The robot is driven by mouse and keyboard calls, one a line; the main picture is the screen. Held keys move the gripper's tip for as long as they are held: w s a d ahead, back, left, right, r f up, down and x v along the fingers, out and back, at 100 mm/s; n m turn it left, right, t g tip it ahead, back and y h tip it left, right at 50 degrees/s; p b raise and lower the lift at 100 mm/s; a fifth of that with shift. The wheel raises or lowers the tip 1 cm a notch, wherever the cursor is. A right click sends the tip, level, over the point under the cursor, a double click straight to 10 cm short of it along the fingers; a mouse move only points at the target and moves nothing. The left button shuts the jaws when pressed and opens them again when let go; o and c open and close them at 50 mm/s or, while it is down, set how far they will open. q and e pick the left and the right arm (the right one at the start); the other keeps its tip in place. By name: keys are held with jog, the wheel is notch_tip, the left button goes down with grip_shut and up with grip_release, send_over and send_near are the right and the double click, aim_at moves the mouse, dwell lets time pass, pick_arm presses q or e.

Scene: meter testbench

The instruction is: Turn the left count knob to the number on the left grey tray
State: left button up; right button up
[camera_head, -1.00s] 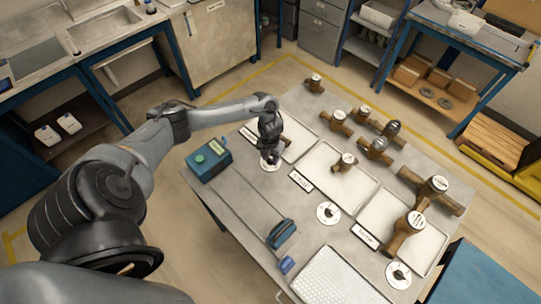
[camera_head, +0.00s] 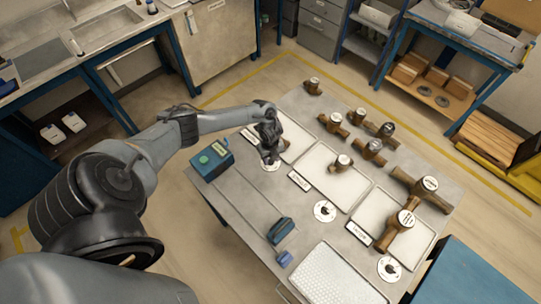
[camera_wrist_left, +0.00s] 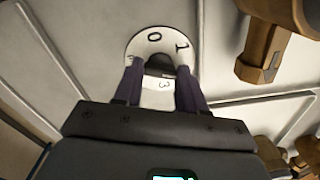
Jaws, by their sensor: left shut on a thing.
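The left count knob's white dial (camera_head: 271,167) sits on the table's left part. In the left wrist view the dial (camera_wrist_left: 153,42) shows 0, 1 and a 3 between the fingers. My left gripper (camera_head: 270,158) points down at the dial. In the left wrist view its two fingers (camera_wrist_left: 160,82) stand on either side of the dark knob (camera_wrist_left: 159,66), shut on it. The left grey tray (camera_head: 300,135) lies just behind, partly covered by my arm. Its label (camera_head: 249,135) is too small to read. My right gripper is not in view.
A middle tray (camera_head: 322,160) and right tray (camera_head: 412,245) hold brass meters; more meters stand behind. Two other dials (camera_head: 324,211) (camera_head: 389,268) sit in front. A green-buttoned box (camera_head: 211,158) is left of my gripper, and a blue-handled item (camera_head: 281,230) lies nearer.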

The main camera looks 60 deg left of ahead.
pick_arm(q)
jog(key=n+p, duration=0.3)
jog(key=n, duration=0.2)
jog(key=shift+r, duration=0.15)
jog(key=shift+n+p, duration=1.2)
jog(key=shift+n, duration=1.2)
jog(key=o, duration=1.1)
jog(key=shift+c, duration=0.2)
jog(key=shift+r, duration=0.5)
notch_tip(320, 180, up, 10)
jog(key=p, duration=0.1)
jog(key=shift+f, duration=0.2)
